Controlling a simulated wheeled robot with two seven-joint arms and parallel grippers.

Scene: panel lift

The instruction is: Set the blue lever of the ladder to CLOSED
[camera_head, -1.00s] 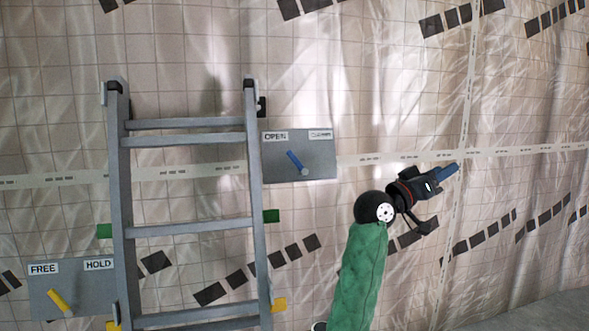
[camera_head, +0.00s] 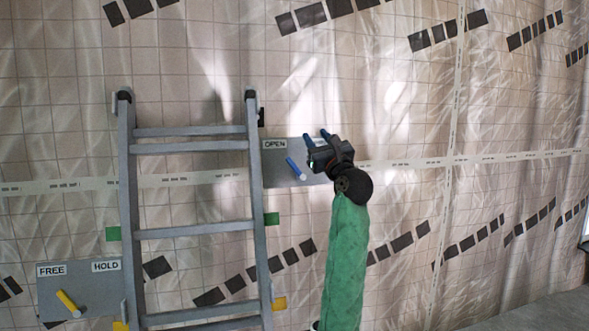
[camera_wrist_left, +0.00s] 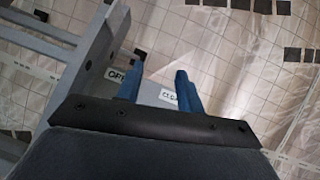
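The blue lever (camera_head: 296,168) sits on a grey plate (camera_head: 280,180) at the ladder's right rail. It tilts up and left from its white pivot, toward the OPEN label (camera_head: 274,144). My left gripper (camera_head: 317,138) is just right of and above the lever, apart from it, and covers the plate's right part and the other label. In the left wrist view my gripper's two blue fingers (camera_wrist_left: 158,85) are spread with nothing between them. The OPEN label (camera_wrist_left: 115,75) and the partly hidden CLOSED label (camera_wrist_left: 168,96) show there; the lever does not. My right gripper is out of view.
The grey ladder (camera_head: 192,231) stands against a tiled, draped wall. A second plate (camera_head: 90,290) with a yellow lever (camera_head: 68,303), labelled FREE and HOLD, is at its lower left. The space right of my left arm is free.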

